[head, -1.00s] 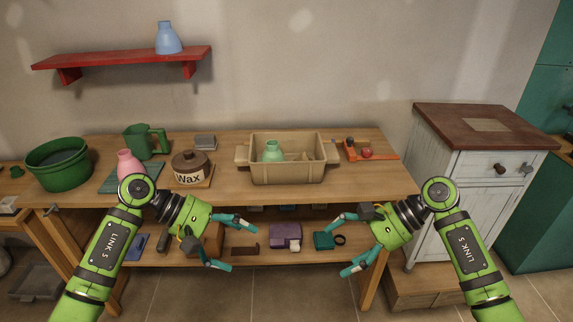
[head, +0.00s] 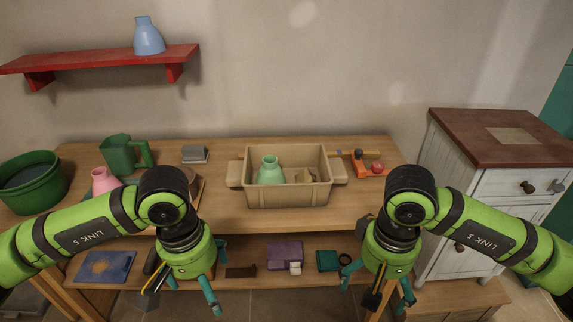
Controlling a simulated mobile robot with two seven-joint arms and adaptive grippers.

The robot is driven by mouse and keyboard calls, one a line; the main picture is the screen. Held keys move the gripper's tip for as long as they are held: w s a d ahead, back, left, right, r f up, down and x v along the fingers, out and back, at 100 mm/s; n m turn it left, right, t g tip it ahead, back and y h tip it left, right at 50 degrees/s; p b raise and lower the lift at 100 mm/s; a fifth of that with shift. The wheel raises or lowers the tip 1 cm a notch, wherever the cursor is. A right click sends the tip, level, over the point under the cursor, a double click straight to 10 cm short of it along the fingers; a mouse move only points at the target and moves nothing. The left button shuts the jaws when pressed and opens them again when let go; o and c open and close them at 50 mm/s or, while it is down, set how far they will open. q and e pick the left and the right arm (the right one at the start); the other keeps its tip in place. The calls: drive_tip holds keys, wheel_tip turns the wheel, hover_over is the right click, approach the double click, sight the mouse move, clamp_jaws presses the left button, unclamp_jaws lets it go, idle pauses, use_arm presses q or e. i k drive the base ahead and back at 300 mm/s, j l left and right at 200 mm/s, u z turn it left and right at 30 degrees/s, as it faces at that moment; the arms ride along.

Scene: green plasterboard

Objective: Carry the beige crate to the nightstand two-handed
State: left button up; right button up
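The beige crate (head: 287,194) stands upright on the wooden workbench, with a handle block at its left and right ends. A mint-green bottle (head: 270,172) and a small tan object (head: 306,175) are inside it. The nightstand (head: 456,188), white with a dark red-brown top bearing a lighter square patch, stands to the right of the bench. My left gripper (head: 180,299) is open and empty, pointing down in front of the bench, left of the crate. My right gripper (head: 376,292) is open and empty, pointing down in front of the bench, right of the crate. Neither touches the crate.
On the bench are a green tub (head: 30,185), a green jug (head: 122,155), a pink bottle (head: 104,182), a grey block (head: 195,154) and an orange tool (head: 365,165) close to the crate's right. A red wall shelf (head: 105,60) holds a blue bottle (head: 148,37). The nightstand top is clear.

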sight(507, 131)
drive_tip(key=i, duration=1.45)
